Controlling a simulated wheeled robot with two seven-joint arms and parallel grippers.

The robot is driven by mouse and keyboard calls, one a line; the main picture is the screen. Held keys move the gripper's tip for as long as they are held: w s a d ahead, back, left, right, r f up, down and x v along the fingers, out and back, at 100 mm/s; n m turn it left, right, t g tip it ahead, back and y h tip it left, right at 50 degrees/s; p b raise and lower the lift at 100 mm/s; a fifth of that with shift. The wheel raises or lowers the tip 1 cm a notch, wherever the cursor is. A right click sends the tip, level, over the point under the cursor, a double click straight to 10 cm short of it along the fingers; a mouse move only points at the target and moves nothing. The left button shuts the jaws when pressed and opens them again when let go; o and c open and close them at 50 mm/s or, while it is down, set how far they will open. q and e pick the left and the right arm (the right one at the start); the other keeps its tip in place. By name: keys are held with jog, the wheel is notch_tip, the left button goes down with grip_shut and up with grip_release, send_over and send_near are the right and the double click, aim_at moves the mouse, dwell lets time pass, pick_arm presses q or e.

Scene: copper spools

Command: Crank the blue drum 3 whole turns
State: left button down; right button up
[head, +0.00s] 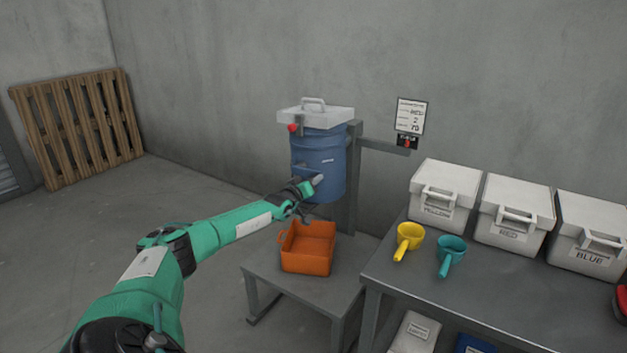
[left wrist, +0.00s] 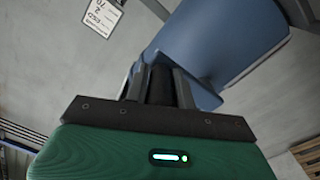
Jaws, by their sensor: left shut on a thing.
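The blue drum (head: 325,150) hangs on a grey post against the wall, with a white lid-like box (head: 325,117) on top and a red knob (head: 293,128) at its upper left. In the left wrist view the drum (left wrist: 228,42) fills the upper right, tilted in the picture. My left gripper (head: 314,184) is at the drum's lower front. In the left wrist view its fingers are shut on a dark cylindrical crank handle (left wrist: 161,83). The rest of the crank is mostly hidden behind the gripper. My right gripper is not in view.
An orange bin (head: 306,250) stands on a low stand below the drum. At right, a grey table (head: 470,285) holds yellow (head: 409,239) and teal (head: 451,252) scoops and labelled white boxes (head: 516,213). A card (head: 411,116) hangs on the wall. A pallet (head: 82,125) leans at far left.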

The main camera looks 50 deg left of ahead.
pick_arm(q)
jog(key=shift+f+m, duration=0.25)
jog(key=shift+m, duration=0.05)
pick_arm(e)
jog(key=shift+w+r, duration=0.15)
pick_arm(q)
jog(key=c, duration=1.2)
grip_release()
jog(key=shift+o, duration=0.2)
jog(key=shift+s, duration=0.1)
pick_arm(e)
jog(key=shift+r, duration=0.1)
pick_arm(q)
jog(key=shift+s+d+f, duration=0.1)
jog(key=shift+s, duration=0.1)
jog(key=shift+p+v, duration=0.75)
jog(key=shift+v, duration=0.3)
jog(key=p+v, duration=0.5)
jog(key=v, duration=0.6)
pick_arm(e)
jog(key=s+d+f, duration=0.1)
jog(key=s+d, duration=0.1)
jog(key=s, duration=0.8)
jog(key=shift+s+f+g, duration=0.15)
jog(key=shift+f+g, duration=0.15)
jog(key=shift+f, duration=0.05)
